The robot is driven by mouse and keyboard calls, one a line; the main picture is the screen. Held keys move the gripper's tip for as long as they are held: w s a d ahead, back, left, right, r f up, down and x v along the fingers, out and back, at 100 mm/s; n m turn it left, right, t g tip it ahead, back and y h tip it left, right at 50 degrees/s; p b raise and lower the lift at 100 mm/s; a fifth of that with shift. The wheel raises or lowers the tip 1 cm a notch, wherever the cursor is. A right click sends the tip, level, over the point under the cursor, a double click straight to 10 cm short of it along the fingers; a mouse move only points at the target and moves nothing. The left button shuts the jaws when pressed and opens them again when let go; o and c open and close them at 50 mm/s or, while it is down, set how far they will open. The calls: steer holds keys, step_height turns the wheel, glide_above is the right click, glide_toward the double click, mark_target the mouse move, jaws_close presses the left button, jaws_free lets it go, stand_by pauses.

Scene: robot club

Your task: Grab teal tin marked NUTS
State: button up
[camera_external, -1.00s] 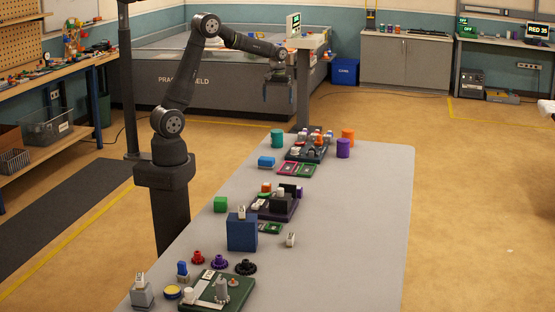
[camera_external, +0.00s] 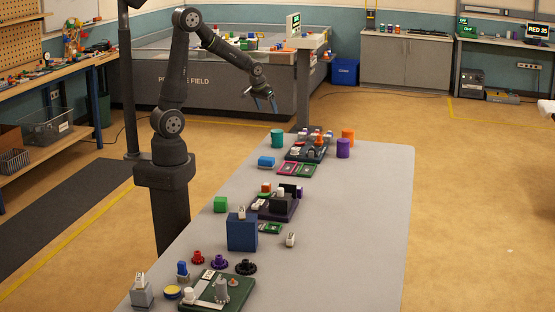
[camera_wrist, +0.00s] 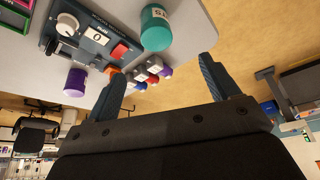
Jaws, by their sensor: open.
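The teal tin (camera_external: 277,138) stands upright at the far left edge of the grey table in the external view. My gripper (camera_external: 265,102) is above and slightly left of the tin, beyond the table edge. In the wrist view, its two fingers (camera_wrist: 163,72) are spread with nothing between them. The tin lies ahead of the fingertips, apart from them.
A dark panel with knobs (camera_wrist: 95,35) sits beside the tin. The table's right side (camera_external: 375,200) is clear.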

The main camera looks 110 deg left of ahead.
mark_target(276, 131)
steer(key=x, duration=1.2)
steer(key=shift+w, duration=0.1)
steer(key=x, duration=0.4)
steer(key=shift+w+d, duration=0.15)
steer(key=shift+w, duration=0.2)
steer(key=shift+w+a+f, duration=0.1)
steer(key=shift+a+f, duration=0.15)
steer(key=shift+f, duration=0.35)
steer(key=c, duration=1.2)
steer(key=shift+o, duration=0.2)
steer(key=shift+r, duration=0.15)
